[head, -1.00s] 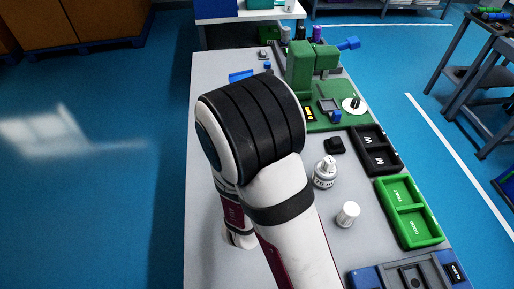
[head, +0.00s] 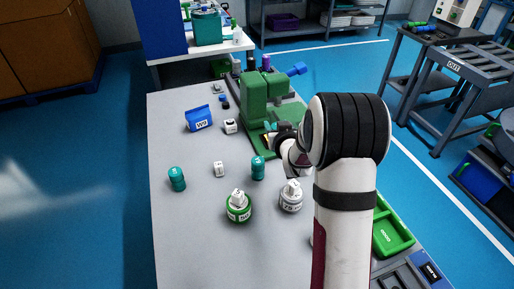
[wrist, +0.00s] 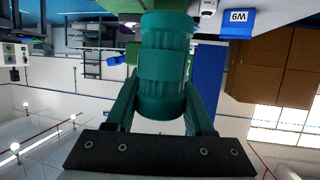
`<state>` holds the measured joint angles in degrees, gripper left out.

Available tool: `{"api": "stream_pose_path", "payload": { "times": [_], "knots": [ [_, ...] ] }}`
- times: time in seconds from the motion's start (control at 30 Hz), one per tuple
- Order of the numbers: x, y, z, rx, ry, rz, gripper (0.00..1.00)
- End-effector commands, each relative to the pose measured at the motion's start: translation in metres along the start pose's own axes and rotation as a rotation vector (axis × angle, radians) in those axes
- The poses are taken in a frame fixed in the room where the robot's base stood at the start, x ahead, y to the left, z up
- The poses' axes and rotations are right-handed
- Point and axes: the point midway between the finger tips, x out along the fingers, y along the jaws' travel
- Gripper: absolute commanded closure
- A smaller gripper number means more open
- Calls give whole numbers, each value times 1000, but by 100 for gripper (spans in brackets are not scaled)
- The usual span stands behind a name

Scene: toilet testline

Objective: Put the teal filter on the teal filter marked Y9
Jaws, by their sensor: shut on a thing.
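In the wrist view my gripper (wrist: 162,78) is shut on a teal ribbed filter (wrist: 165,62), which fills the space between its teal fingers. In the head view my gripper is largely hidden by my arm, near the green machine; a small teal patch (head: 271,127) shows there, and I cannot tell whether it is finger or filter. Two teal filters stand upright on the grey table: one at the left (head: 176,179), one nearer the middle (head: 258,168). Both are apart from my gripper. I cannot read a Y9 mark on any of them.
A small white block (head: 219,169) stands between the standing filters. A green-and-white round container (head: 238,207) and a grey-white one (head: 291,197) stand nearer. A blue labelled box (head: 198,119) and white cube (head: 230,126) lie farther back. The green machine (head: 255,100) stands behind. The table's left front is clear.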

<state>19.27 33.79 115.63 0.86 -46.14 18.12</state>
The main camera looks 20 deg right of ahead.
Motion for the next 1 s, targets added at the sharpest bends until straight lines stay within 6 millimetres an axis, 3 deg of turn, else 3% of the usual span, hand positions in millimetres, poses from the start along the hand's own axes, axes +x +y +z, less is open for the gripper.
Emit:
{"api": "stream_pose_path", "payload": {
  "times": [0.1, 0.23, 0.5, 0.83, 0.87, 1.0],
  "knots": [
    [24, -32, 14, -2, 0, -5, 100],
    [39, -50, 22, -2, 1, -2, 100],
    [56, -54, 61, -1, 0, 1, 100],
    [57, -53, 64, -1, 2, 0, 100],
    [57, -53, 64, -1, 2, 0, 43],
    [56, -53, 64, -1, 2, 0, 18]
  ]
}}
